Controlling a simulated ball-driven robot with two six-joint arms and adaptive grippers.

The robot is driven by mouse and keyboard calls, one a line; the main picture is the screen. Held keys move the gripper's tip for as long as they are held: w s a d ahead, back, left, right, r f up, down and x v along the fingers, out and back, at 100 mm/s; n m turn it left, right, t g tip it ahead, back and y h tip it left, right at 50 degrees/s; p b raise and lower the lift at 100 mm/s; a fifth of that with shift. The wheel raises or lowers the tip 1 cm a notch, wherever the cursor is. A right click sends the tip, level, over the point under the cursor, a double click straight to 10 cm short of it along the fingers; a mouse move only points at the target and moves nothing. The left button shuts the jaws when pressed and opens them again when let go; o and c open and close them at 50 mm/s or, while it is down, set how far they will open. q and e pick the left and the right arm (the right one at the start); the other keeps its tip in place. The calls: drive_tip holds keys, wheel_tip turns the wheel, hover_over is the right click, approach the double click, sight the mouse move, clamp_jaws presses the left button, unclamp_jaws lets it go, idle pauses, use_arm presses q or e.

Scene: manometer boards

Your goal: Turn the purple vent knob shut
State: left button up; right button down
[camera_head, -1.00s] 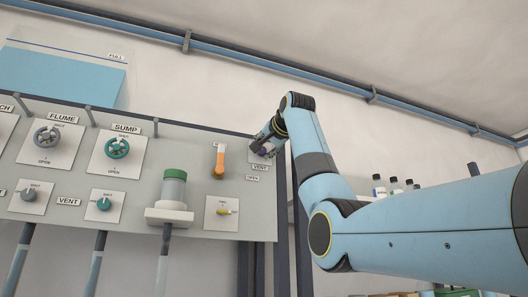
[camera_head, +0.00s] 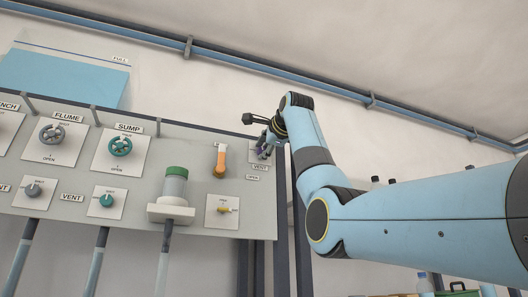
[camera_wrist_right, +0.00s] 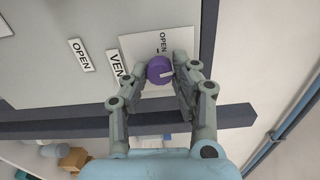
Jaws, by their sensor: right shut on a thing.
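The purple vent knob (camera_wrist_right: 160,71) shows in the right wrist view as a round knob with a white pointer mark. It sits on a white plate (camera_wrist_right: 132,44) with an OPEN label, and the mark points toward the right finger. My right gripper (camera_wrist_right: 161,74) has one finger on each side of the knob and is shut on it. In the head view my right gripper (camera_head: 262,148) is at the board's upper right corner and covers most of the knob. The SHUT label cannot be made out there. My left gripper is not in view.
Dark posts (camera_head: 284,215) stand under the board's right end. Bottles are behind my right arm.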

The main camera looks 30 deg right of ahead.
drive_tip(key=shift+f+m, duration=0.1)
drive_tip(key=shift+m, duration=1)
drive_tip(key=c, duration=1.1)
unclamp_jaws()
drive_tip(key=shift+d, duration=0.1)
drive_tip(key=shift+o, duration=0.2)
drive_tip(key=shift+s, duration=0.1)
drive_tip(key=v, duration=1.2)
